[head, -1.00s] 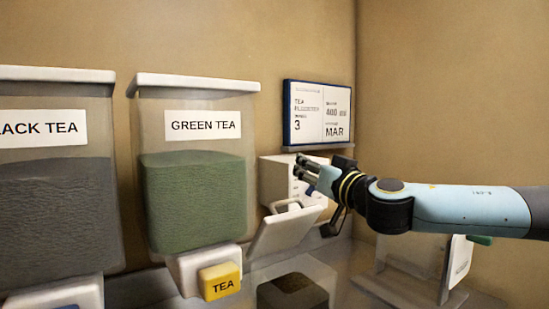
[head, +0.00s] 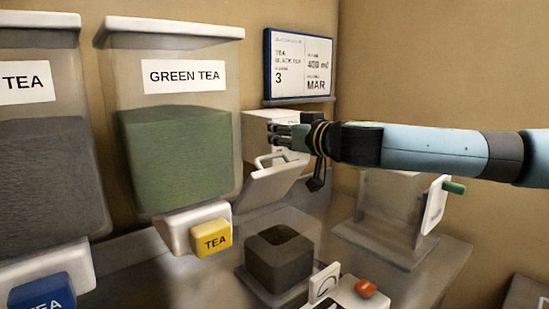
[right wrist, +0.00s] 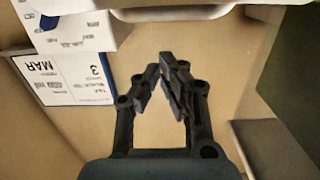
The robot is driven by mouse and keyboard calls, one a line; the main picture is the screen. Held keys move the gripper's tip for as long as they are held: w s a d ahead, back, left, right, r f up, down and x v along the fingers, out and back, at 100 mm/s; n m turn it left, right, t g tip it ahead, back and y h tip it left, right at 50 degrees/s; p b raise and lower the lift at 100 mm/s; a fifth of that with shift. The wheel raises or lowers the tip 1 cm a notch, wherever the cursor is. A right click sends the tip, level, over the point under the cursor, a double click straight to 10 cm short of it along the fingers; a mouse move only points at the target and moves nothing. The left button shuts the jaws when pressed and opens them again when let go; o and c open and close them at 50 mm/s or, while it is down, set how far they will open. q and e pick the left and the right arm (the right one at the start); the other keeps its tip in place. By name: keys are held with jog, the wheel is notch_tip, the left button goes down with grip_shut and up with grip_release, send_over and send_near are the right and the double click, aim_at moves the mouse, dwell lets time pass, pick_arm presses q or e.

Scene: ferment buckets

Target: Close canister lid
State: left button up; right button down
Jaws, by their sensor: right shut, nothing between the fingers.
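A white box (head: 255,122) stands against the back wall, right of the GREEN TEA dispenser. A white flap with a loop handle (head: 275,183) hangs tilted forward at its front, open; I take this for the lid. My right gripper (head: 274,136) reaches in from the right, in front of the box and just above the handle. It is shut and empty, and its fingers close to a point in the right wrist view (right wrist: 168,65). Whether the fingers touch the box or flap cannot be told. My left gripper is not in view.
The GREEN TEA dispenser (head: 175,150) has a yellow TEA button (head: 212,238). A dark square block (head: 278,262) stands on the counter below the flap. A red knob (head: 366,288) and a stand with a green handle (head: 435,208) are to the right. A sign (head: 300,65) hangs above.

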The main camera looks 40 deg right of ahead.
aim_at(274, 156)
jog(key=f, duration=0.1)
jog(key=w+f+p, duration=0.1)
jog(key=shift+a+f, duration=0.1)
jog(key=shift+f, duration=0.25)
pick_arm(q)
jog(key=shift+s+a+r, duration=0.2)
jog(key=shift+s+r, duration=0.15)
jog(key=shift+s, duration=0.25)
pick_arm(e)
jog(key=shift+f, duration=0.15)
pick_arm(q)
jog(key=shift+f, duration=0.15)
